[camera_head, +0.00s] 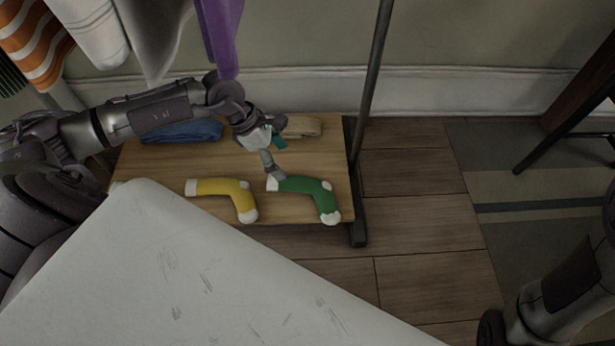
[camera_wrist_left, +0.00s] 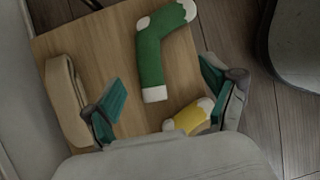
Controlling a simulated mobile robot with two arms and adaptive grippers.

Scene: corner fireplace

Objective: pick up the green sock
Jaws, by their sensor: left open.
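The green sock (camera_head: 308,188) lies bent on a wooden board, with white cuff, heel and toe. In the left wrist view the green sock (camera_wrist_left: 151,58) shows ahead of the fingers, its white cuff nearest them. My left gripper (camera_head: 273,151) is open and empty above the board, near the sock's cuff end. In the left wrist view the left gripper (camera_wrist_left: 160,97) has its teal-padded fingers spread wide, with the cuff showing between them. Whether a finger touches the sock is unclear. My right arm shows at the lower right, but its gripper does not.
A yellow sock (camera_head: 226,190) lies left of the green one on the board (camera_head: 165,165). A folded blue cloth (camera_head: 185,132) and a beige one (camera_head: 303,127) lie behind. A dark pole (camera_head: 371,90) rises at the right edge. Clothes hang above; a white surface (camera_head: 190,270) fills the front.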

